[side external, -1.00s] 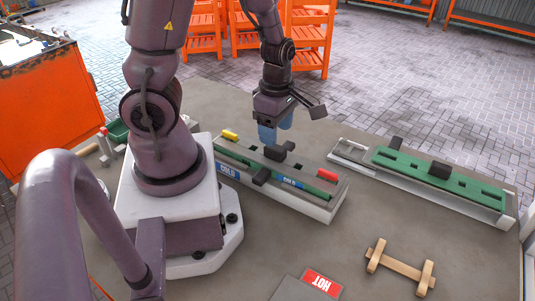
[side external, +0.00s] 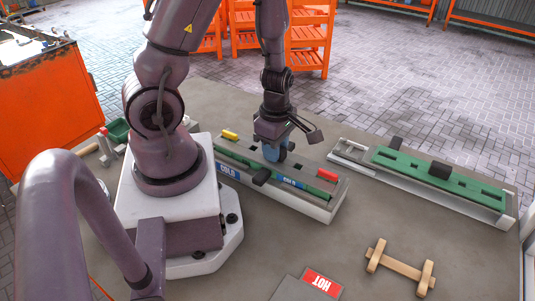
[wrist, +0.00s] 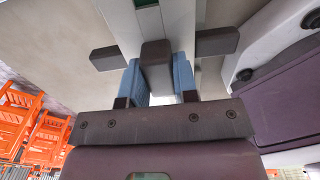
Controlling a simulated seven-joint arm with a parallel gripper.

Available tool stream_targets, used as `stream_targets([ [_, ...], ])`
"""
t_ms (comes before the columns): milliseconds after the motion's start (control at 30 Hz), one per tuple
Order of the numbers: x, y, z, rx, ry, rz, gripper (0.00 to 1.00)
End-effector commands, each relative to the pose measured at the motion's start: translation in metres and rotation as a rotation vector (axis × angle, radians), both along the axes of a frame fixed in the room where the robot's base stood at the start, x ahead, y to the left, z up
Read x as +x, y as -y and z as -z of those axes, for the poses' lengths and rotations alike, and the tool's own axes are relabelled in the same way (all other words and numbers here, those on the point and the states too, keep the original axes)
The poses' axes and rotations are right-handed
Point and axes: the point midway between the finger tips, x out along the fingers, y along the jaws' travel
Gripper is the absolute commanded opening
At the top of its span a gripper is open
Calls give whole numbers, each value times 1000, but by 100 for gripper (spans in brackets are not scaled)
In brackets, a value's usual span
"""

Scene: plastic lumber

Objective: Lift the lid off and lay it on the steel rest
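My gripper (side external: 274,152) points down over the middle of the long grey-topped mould (side external: 235,151), which has blue COLD labels on its side. Its two blue fingers (wrist: 161,80) straddle the dark central handle block (wrist: 156,52) in the wrist view, one on each side. A thin light gap shows by the right finger, so the fingers look open around the block. Dark tabs stick out to the left (wrist: 106,59) and right (wrist: 218,41) of the mould. The lid appears seated. I cannot tell for certain which piece is the steel rest.
A second long mould with a green top (side external: 395,164) and a dark block lies to the right. A wooden piece (side external: 400,267) lies front right. Bare table separates them.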

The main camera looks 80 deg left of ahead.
Motion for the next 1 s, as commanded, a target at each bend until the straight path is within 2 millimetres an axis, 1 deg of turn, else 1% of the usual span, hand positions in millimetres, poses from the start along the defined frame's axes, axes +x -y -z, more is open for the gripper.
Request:
stream_targets([
  [33, 0, 0, 0, 0, 0, 0, 12],
  [67, 0, 0, 0, 0, 0, 0, 5],
  [100, 0, 0, 0, 0, 0, 0, 0],
  [333, 1, 0, -5, 2, 2, 2, 0],
  [1000, 2, 0, -44, 1, 4, 3, 0],
])
